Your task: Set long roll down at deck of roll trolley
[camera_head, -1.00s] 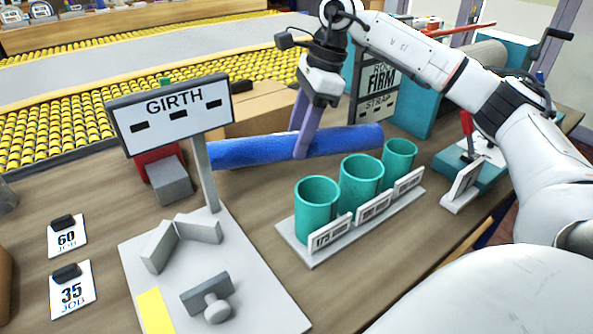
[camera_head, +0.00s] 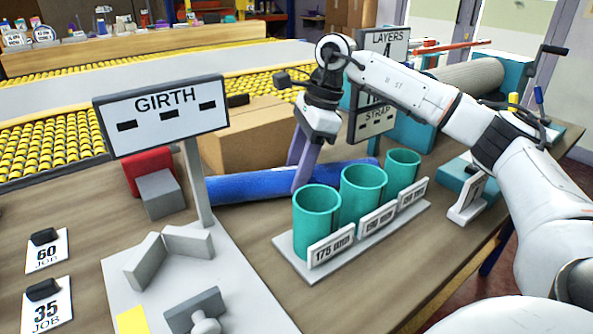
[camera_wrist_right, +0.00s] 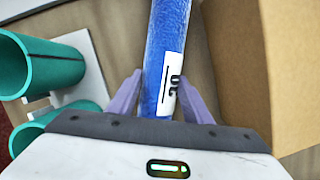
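The long roll is blue (camera_head: 255,187) and lies crosswise behind the teal cups, its left part passing behind the GIRTH sign's post. My right gripper (camera_head: 298,172) reaches down over its middle, one purple finger in front of the roll. In the right wrist view, the fingers (camera_wrist_right: 163,85) are closed against both sides of the roll (camera_wrist_right: 166,40), which has a white printed label. Whether the roll touches the tabletop is unclear. My left gripper is out of view. No roll trolley deck can be made out.
Teal cups (camera_head: 317,222) stand on a labelled rack in front of the roll. The GIRTH sign (camera_head: 165,115), a grey block (camera_head: 160,193) and a cardboard box (camera_head: 255,137) are close by. A STRAP sign (camera_head: 374,121) stands behind. A grey roll (camera_head: 470,77) lies at back right.

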